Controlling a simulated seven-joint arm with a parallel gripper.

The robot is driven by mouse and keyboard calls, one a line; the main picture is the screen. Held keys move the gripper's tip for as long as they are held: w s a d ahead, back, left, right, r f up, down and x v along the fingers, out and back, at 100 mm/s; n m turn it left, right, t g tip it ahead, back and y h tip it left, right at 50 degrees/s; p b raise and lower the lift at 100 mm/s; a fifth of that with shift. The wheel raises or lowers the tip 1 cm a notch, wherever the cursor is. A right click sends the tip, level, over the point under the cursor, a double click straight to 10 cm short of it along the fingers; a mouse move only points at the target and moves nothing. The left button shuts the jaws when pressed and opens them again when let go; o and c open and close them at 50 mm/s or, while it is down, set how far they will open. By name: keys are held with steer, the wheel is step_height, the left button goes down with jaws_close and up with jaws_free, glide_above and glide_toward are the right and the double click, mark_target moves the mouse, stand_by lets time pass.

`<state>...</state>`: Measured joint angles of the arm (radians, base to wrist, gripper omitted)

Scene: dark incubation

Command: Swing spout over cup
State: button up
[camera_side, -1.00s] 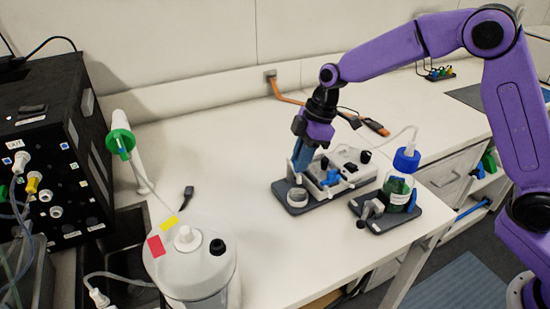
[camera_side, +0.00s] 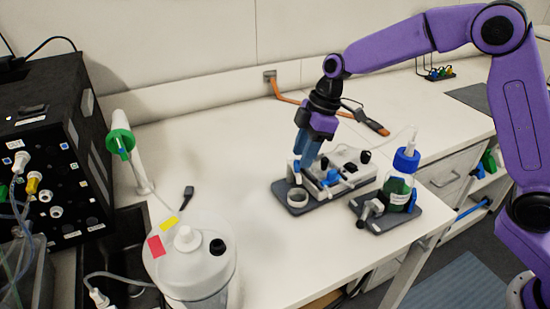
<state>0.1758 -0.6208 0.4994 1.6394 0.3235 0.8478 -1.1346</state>
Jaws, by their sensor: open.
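A small round pale cup (camera_side: 298,197) stands at the left end of a dark base plate, in front of a white valve block (camera_side: 345,170) with a blue piece and black knobs. I cannot clearly make out the spout; a small pale upright part (camera_side: 292,168) shows beside my fingertips, just behind the cup, and may belong to it. My gripper (camera_side: 303,163) points down with blue fingers, above and behind the cup at the left end of the block. It is open. Whether the fingers touch anything is too small to tell.
A blue-capped bottle (camera_side: 402,180) with tubing stands on a dark plate (camera_side: 415,216) to the right, near the bench edge. A white round container (camera_side: 188,262) stands front left. A black instrument box (camera_side: 45,140) and a green-and-white tap (camera_side: 120,141) are at left. Bench between is mostly clear.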

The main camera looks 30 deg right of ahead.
steer(key=shift+v, duration=1.25)
steer(key=s+d+m+h, duration=0.1)
steer(key=s+d, duration=0.4)
steer(key=s, duration=0.6)
steer(key=s+d+m+h, duration=0.1)
steer(key=s+d, duration=0.3)
steer(key=s, duration=0.7)
steer(key=s+d+m+h, duration=0.1)
steer(key=s+d, duration=0.4)
steer(key=s, duration=0.7)
steer(key=shift+d+f, duration=0.25)
steer(key=shift+d, duration=0.15)
steer(key=shift+s, duration=0.1)
steer(key=shift+c, duration=0.3)
